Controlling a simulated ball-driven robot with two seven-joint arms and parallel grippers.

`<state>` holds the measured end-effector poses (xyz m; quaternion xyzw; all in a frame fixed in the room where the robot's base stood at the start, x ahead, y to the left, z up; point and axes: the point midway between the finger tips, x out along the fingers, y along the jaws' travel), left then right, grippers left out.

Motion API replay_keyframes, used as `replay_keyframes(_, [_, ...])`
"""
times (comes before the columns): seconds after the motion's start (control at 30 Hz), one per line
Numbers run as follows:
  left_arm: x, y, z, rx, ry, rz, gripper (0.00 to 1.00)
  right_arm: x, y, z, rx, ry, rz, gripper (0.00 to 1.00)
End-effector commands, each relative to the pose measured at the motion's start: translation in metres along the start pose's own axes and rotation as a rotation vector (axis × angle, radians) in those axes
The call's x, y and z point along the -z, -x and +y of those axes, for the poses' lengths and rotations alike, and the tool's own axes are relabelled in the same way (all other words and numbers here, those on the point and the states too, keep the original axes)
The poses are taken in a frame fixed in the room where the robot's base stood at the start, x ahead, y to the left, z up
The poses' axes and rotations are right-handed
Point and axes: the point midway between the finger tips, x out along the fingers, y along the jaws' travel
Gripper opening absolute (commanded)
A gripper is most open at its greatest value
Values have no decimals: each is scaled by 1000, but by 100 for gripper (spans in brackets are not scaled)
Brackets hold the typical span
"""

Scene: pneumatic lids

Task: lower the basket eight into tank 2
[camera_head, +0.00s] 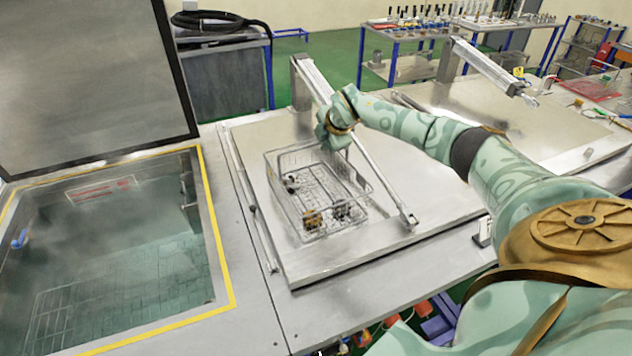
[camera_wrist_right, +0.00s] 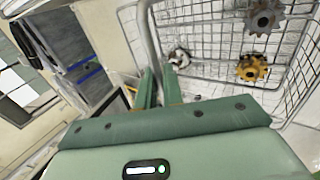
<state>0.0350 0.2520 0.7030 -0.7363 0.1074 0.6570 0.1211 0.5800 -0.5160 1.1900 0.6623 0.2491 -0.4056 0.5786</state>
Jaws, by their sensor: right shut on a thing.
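A wire basket (camera_head: 318,190) with several gears and small metal parts in it is over the closed middle lid (camera_head: 400,255). I cannot tell whether it rests on the lid or hangs just above it, and I see no number on it. My right gripper (camera_wrist_right: 160,80) is shut on the basket's wire handle (camera_wrist_right: 148,35); in the head view the hand hides the grip at the basket's far side. The basket's mesh also shows in the right wrist view (camera_wrist_right: 215,45). An open tank (camera_head: 130,250) with a yellow border holds clear liquid at the left. My left gripper is not in view.
The open tank's lid (camera_head: 85,80) stands raised behind it. A metal lid arm (camera_head: 375,165) runs beside the basket on its right. Another closed lid (camera_head: 490,105) lies farther right. A cabinet with a black hose (camera_head: 215,20) and a tool table (camera_head: 400,35) stand behind.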

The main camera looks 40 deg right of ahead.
Motion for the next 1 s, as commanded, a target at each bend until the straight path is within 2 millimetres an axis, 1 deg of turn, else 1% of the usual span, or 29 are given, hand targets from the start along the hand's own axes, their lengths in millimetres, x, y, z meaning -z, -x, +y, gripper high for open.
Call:
replay_keyframes(0.03, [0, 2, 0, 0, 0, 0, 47, 0, 3, 4, -6, -1, 1, 0])
replay_keyframes(0.5, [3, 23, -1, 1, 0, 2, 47, 0, 25, 19, -8, 0, 2, 0])
replay_keyframes(1.0, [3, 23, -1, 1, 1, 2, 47, 0, 26, 19, -7, 0, 1, 0])
